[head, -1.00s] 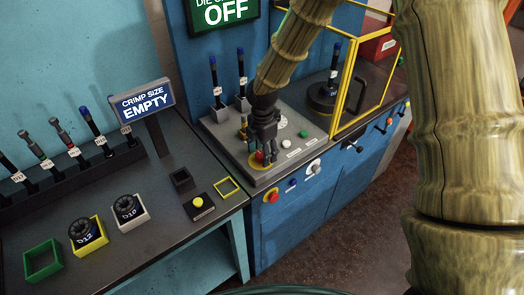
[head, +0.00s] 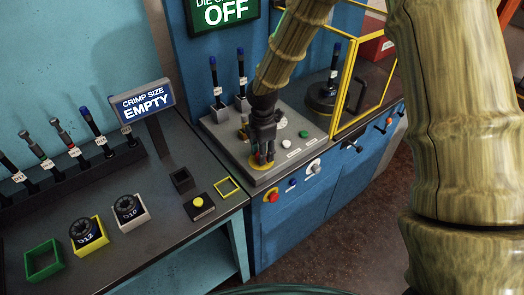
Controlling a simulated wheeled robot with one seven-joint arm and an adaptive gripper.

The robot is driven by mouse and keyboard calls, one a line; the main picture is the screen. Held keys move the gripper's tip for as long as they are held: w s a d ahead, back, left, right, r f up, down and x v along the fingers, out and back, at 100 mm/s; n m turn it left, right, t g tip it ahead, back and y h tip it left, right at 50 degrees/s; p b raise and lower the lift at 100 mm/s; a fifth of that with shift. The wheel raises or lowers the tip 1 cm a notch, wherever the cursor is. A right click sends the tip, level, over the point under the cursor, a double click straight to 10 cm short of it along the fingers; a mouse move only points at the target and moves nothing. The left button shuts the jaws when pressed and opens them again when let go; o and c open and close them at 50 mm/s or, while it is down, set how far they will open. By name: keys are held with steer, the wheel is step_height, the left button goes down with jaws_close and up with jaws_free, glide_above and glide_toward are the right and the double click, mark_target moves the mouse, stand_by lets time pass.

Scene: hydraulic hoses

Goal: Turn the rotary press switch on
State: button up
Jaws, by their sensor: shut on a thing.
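A white button (head: 283,122) and a green button (head: 304,134) sit right of my gripper on the panel. Blue-topped levers (head: 241,75) stand behind it. A yellow frame guard (head: 349,92) is to the right. The left bench holds a "CRIMP SIZE EMPTY" sign (head: 146,104) and dies.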

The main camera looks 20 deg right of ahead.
steer(key=m, duration=0.4)
steer(key=shift+m+p, duration=0.3)
steer(key=m, duration=0.3)
steer(key=shift+s+m, duration=0.1)
steer(key=shift+m, duration=0.2)
steer(key=m, duration=0.4)
steer(key=shift+a+p, duration=0.1)
steer(key=shift+p, duration=0.2)
steer(key=shift+m, duration=1.7)
steer(key=o, duration=1)
steer(key=shift+s, duration=0.1)
steer(key=shift+o, duration=0.2)
steer(key=shift+r, duration=0.1)
step_height(320, 180, up, 12)
